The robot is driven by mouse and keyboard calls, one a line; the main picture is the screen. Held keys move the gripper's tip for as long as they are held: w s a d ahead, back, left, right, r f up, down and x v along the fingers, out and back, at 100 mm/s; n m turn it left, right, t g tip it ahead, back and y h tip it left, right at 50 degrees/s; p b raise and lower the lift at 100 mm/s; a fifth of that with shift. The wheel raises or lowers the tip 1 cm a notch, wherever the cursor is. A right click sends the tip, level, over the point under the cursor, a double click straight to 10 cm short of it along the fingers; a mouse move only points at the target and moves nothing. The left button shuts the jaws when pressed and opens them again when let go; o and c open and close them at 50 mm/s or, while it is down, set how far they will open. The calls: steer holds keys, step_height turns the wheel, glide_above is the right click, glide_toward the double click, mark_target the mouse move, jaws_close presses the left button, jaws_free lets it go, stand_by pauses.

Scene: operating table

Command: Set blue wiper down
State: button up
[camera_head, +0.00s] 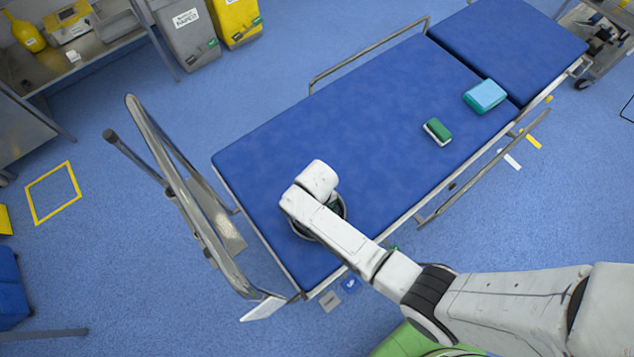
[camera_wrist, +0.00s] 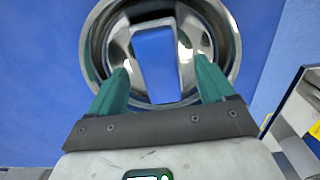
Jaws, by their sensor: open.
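The blue wiper (camera_wrist: 154,62) is a blue block in the wrist view, inside a shiny round metal bowl (camera_wrist: 233,62). My gripper (camera_wrist: 161,70) has its two teal fingers apart, one on each side of the wiper, with a gap on both sides. The fingers reach over the bowl's near rim. In the head view the bowl (camera_head: 300,232) stands on the near left end of the blue operating table (camera_head: 335,120), mostly hidden under my arm. The wiper is hidden there.
A green-and-white sponge (camera_head: 438,131) and a light blue sponge-like block (camera_head: 485,95) lie farther right on the table. Metal side rails (camera_head: 370,55) edge the table. The middle of the table is clear. Grey and yellow bins (camera_head: 188,35) stand behind.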

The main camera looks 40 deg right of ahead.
stand_by(0.4)
step_height(320, 180, up, 7)
steer(key=p, duration=0.6)
steer(key=shift+r, duration=0.1)
steer(key=shift+s+d, duration=0.25)
steer(key=s+d+r+t+b, duration=0.1)
steer(key=s+d+r+b, duration=0.4)
steer(key=s+r, duration=0.8)
steer(key=s+d, duration=0.2)
steer(key=s, duration=0.1)
steer(key=shift+d+r+m, duration=0.15)
steer(key=shift+r+m, duration=0.15)
steer(key=shift+m, duration=0.1)
